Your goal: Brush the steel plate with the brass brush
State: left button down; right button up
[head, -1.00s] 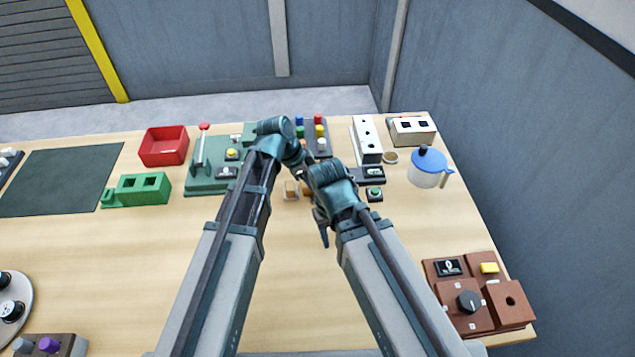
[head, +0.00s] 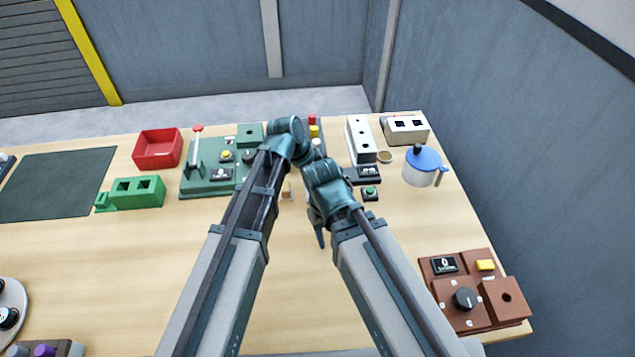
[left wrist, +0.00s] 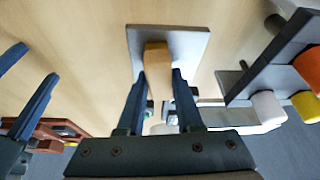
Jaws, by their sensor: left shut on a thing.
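In the left wrist view, my left gripper (left wrist: 158,88) is shut on the brush (left wrist: 157,57), a block of tan wood. The brush lies over the grey steel plate (left wrist: 190,44), which rests on the wooden table. The brush's bristles are hidden, so I cannot tell whether they touch the plate. In the head view my arms hide the left gripper and the plate. My right gripper's two blue fingers stand apart at the left of the left wrist view (left wrist: 24,82), with nothing seen between them. In the head view the right gripper is mostly hidden.
Behind the arms stand a green lever station (head: 205,178) and a white block with holes (head: 361,140). A red bin (head: 157,163) and green block (head: 138,191) are left. A blue-lidded pot (head: 422,172) and brown panel (head: 470,318) are right.

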pick_arm(q)
jog(key=shift+w+d, duration=0.15)
jog(key=shift+d, duration=1.55)
pick_arm(e)
jog(key=shift+d, duration=0.1)
pick_arm(q)
jog(key=shift+r, duration=0.1)
pick_arm(e)
jog(key=shift+r, duration=0.1)
pick_arm(q)
notch_tip(320, 180, up, 6)
jog(key=p, duration=0.6)
pick_arm(e)
notch_tip(320, 180, up, 6)
jog(key=shift+f, duration=0.1)
pick_arm(q)
notch_tip(320, 180, up, 3)
jog(key=p, duration=0.3)
pick_arm(e)
notch_tip(320, 180, up, 3)
jog(key=shift+r, duration=0.1)
